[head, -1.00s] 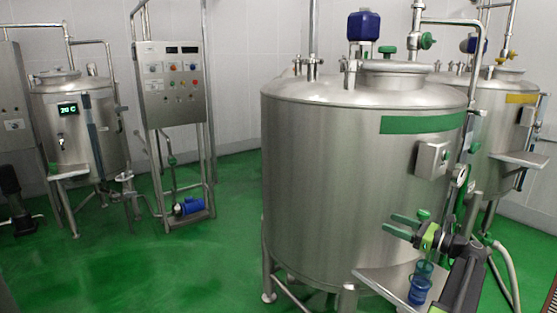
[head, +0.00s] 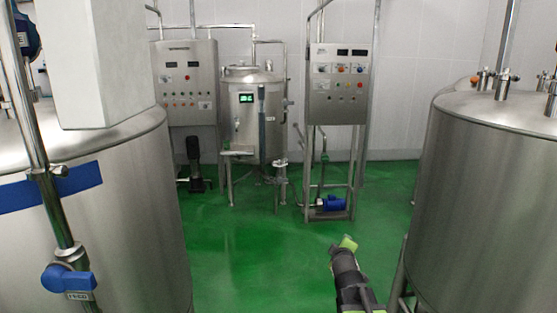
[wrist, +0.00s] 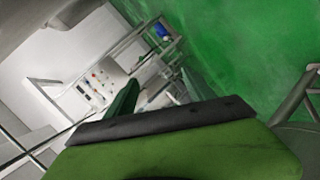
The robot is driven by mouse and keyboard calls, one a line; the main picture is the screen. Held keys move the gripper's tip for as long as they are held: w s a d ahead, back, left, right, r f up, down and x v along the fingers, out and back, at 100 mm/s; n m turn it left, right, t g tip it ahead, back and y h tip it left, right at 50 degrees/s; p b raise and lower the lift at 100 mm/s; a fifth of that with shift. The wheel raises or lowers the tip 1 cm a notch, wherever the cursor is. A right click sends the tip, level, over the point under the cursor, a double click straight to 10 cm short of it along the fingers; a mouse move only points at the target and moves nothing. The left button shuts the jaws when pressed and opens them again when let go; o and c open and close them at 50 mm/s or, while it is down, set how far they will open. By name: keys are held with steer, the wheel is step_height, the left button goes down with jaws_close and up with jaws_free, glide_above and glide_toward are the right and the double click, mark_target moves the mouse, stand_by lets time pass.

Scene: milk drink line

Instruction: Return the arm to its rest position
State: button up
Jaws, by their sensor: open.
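My arm shows low in the head view, right of the middle, with a green tip of my gripper (head: 348,243) at its end over the green floor. In the wrist view, a large green finger with a dark edge fills the bottom and a narrower dark green finger shows above it, so my gripper (wrist: 130,115) is seen close up. It is open, and nothing shows held in it. The wrist view is tilted, with the floor at upper right and a control panel (wrist: 97,85) at left.
A large steel tank (head: 490,190) stands close on the right and another with a blue band (head: 90,215) on the left. A small tank (head: 250,110) and two control panels (head: 340,82) stand at the back. The green floor (head: 255,255) between is clear.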

steer(key=s+a+f+m+g+y, duration=0.1)
steer(key=s+a+f+m+g, duration=0.1)
steer(key=s, duration=0.6)
steer(key=s+a+f+m+g+y, duration=0.1)
steer(key=s+f+m+g, duration=0.4)
steer(key=s+f+g, duration=0.1)
steer(key=s+a+f+m+g, duration=0.2)
steer(key=s+f+g, duration=0.3)
steer(key=s, duration=0.5)
steer(key=shift+s+a+f+m+y, duration=0.25)
steer(key=shift+f+m+y, duration=0.2)
steer(key=shift+m, duration=0.45)
